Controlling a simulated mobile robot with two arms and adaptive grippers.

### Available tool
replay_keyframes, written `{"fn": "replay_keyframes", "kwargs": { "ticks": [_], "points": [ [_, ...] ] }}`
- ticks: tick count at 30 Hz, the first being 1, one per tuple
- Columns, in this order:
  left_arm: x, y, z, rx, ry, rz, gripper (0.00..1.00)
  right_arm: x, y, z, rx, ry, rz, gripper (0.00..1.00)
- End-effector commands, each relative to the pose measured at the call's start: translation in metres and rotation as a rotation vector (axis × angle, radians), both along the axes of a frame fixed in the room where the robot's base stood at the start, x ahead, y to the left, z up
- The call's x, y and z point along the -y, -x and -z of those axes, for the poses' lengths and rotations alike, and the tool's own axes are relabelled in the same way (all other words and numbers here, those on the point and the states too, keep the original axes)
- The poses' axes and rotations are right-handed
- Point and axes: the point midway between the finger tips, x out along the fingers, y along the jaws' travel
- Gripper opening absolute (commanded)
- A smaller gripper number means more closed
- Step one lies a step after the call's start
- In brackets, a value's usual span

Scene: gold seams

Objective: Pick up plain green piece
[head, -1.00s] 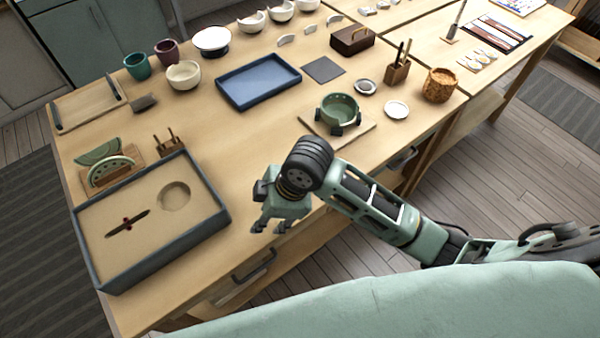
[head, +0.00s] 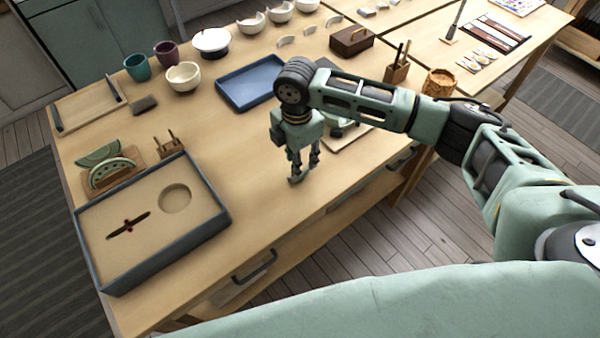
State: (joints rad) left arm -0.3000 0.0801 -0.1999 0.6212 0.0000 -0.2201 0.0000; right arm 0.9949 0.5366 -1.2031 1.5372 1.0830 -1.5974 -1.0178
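The plain green piece (head: 98,153) is a curved green shard in a wooden rack (head: 133,168) at the left of the table. A second green piece (head: 112,173) with a row of light spots stands in front of it and hides part of it. My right gripper (head: 304,174) points down above the table's front part, far to the right of the pieces. Its fingers look apart, with nothing between them. My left gripper is not in view.
A grey-rimmed tray (head: 150,254) with a dark tool and round recess lies in front of the rack. A small wooden stand (head: 168,145) is right of the rack. My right arm hides most of the green bowl's board (head: 338,146). A blue tray (head: 243,88) lies behind.

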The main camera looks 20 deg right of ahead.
Motion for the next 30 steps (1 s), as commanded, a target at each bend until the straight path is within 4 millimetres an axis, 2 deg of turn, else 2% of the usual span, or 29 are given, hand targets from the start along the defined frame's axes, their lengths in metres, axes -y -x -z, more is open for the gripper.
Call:
{"fn": "replay_keyframes", "kwargs": {
  "ticks": [4,9,17,28,30],
  "points": [
    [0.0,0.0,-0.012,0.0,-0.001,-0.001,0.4,0.005,0.006,0.021,-0.003,0.002,0.002,0.34],
    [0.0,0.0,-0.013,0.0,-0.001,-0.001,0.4,0.004,0.005,0.041,-0.001,0.001,0.0,0.34],
    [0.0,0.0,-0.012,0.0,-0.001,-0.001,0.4,0.003,0.005,0.044,0.001,0.001,0.0,0.34],
    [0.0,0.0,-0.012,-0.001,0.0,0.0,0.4,0.003,0.004,0.044,0.001,0.001,0.0,0.01],
    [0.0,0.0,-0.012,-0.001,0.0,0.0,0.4,0.003,0.004,0.044,0.001,0.001,0.0,0.0]
  ]
}}
